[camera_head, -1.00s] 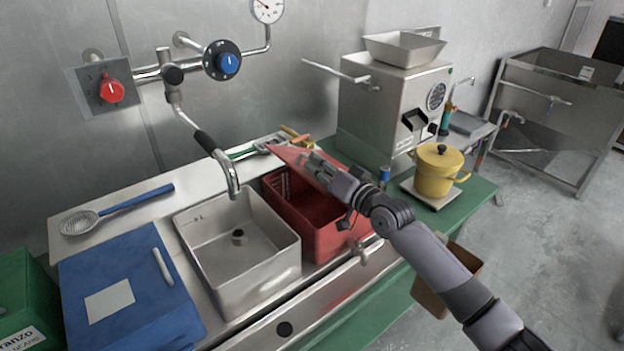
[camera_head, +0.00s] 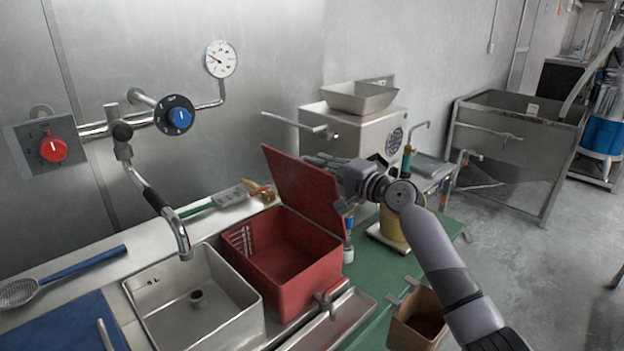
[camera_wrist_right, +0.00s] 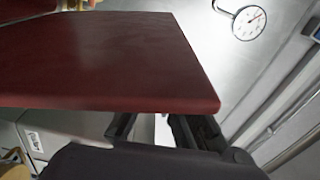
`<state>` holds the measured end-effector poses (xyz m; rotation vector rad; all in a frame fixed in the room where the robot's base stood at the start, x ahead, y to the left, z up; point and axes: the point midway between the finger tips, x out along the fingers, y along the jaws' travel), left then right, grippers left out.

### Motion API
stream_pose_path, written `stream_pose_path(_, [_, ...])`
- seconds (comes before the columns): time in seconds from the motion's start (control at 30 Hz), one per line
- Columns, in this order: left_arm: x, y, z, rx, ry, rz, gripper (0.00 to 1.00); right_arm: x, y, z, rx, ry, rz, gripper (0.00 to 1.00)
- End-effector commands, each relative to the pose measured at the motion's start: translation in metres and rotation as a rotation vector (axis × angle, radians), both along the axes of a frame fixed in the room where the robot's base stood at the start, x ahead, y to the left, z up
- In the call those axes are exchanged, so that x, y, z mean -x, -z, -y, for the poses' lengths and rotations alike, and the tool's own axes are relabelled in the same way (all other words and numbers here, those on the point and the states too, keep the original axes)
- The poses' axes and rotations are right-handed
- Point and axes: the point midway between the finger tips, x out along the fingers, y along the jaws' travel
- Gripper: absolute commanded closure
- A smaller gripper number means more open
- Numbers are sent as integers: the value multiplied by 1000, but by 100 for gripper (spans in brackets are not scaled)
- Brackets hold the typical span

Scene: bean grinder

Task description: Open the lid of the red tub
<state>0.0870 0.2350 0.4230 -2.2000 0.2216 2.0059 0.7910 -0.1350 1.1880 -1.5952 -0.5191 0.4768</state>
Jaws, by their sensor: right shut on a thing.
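The red tub (camera_head: 290,290) stands on the counter, open at the top, and its empty inside shows. Its red lid (camera_head: 295,185) is raised steeply along the tub's right side, tilted up and away from the opening. In the right wrist view the lid (camera_wrist_right: 110,60) spans the upper left as a broad dark red panel. My right gripper (camera_head: 320,162) is at the lid's upper right edge and is shut on it; in the right wrist view its dark fingers (camera_wrist_right: 160,128) sit at the lid's lower edge. My left gripper is not in view.
A steel sink (camera_head: 195,310) adjoins the tub on the left, under a faucet (camera_head: 170,220). A steel machine (camera_head: 345,130) stands behind. A yellow pot (camera_head: 390,225) is partly hidden by my right arm. A brown bin (camera_head: 418,320) is at the front right.

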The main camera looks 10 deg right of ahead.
Motion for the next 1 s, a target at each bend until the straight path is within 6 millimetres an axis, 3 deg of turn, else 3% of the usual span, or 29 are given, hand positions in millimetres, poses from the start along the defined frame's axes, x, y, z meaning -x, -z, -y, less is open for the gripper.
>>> stream_pose_path(0.3, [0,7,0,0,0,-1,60,-11,-3,15,-75,2,-50,100])
stream_pose_path(0.77, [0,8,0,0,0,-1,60,-12,-3,17,-82,2,-57,100])
stream_pose_path(0.8, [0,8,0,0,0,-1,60,-12,-2,17,-82,2,-57,90])
stream_pose_path(1.0, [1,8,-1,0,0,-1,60,-12,-3,17,-82,2,-55,77])
